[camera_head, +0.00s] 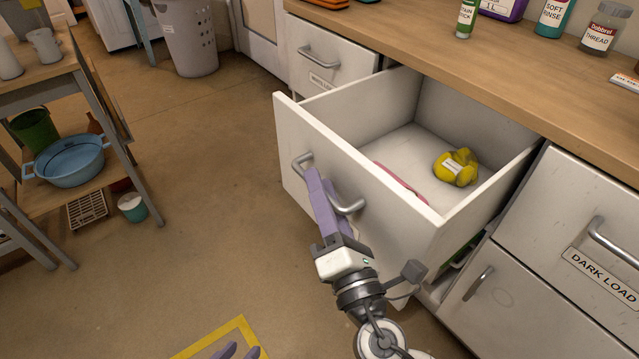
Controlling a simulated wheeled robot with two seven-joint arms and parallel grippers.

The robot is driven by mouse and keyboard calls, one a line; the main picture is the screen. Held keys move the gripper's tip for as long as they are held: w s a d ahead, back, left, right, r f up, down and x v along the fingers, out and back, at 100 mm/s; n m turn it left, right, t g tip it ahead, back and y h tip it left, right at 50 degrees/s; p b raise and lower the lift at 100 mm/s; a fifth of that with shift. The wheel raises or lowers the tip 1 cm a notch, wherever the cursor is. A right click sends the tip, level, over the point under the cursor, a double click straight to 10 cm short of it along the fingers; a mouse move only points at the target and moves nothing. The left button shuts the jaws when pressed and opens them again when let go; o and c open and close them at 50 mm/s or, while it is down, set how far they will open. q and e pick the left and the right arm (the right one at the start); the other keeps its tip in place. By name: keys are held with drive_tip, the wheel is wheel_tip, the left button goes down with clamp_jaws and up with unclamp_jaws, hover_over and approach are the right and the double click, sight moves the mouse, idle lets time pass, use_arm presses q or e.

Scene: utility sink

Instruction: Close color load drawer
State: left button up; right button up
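The open white drawer (345,178) is pulled far out from under the wooden counter, between a closed drawer and the dark load drawer. Its front label cannot be read. Inside lie a yellow bundled cloth (456,167) with a small tag and a pink item (400,182) partly hidden by the front panel. My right gripper (320,190) is at the drawer's metal handle (350,207); its purple fingers cover the handle's middle. Whether they clasp it cannot be seen. My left gripper (237,352) shows only two spread fingertips at the bottom edge, away from the drawer.
The dark load drawer (575,215) and a cabinet door (520,310) are closed at right. Bottles stand on the counter (480,75). A shelf cart with a blue basin (70,161) is at left, and a laundry basket (188,35) behind. The floor between is clear.

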clamp_jaws()
